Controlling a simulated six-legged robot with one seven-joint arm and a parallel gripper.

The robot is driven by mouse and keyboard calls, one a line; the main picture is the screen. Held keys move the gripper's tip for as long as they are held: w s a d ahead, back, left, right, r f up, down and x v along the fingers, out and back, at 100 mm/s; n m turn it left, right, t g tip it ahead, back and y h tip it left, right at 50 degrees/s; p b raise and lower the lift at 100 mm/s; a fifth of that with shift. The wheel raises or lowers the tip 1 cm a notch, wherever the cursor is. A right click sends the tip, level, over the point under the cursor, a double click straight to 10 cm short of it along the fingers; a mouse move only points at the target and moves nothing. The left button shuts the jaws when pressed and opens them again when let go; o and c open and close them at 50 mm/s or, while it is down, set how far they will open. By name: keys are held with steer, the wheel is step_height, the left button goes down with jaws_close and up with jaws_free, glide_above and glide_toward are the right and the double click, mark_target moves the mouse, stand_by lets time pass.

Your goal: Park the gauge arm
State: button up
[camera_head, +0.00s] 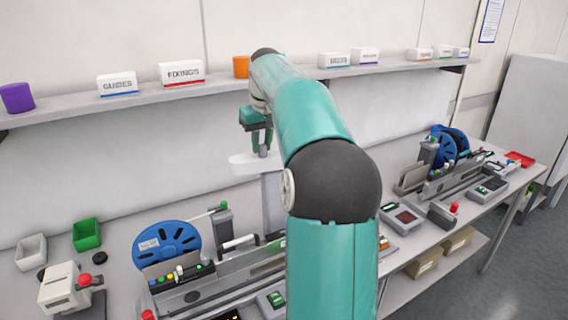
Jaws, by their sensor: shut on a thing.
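My gripper (261,147) is in the upper middle, below the shelf, with its teal fingers pointing down. It is shut on a small grey upright knob that stands on a pale, rounded flat arm. This looks like the gauge arm (244,165); it lies level above the bench, at the top of a grey post (272,203). My own arm hides the right end of the gauge arm and part of the post. No marked parking place for it can be made out.
A feeder with a blue reel (166,246) stands below left; another blue reel (446,149) is at the right. The shelf (60,116) above carries labelled boxes, a purple pot (17,97) and an orange pot (241,67). A green bin (87,234) sits on the left bench.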

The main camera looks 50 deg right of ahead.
steer(key=shift+w+d, duration=0.35)
steer(key=shift+d, duration=0.2)
steer(key=shift+w+d, duration=0.25)
steer(key=shift+d, duration=0.15)
steer(key=shift+w+d, duration=0.15)
steer(key=shift+d, duration=0.35)
steer(key=shift+w+d, duration=0.15)
steer(key=shift+d, duration=0.35)
steer(key=o, duration=0.7)
steer(key=shift+w+d, duration=0.1)
steer(key=shift+d, duration=0.05)
steer(key=shift+c, duration=0.2)
steer(key=shift+a, duration=0.2)
steer(key=shift+w+a, duration=0.1)
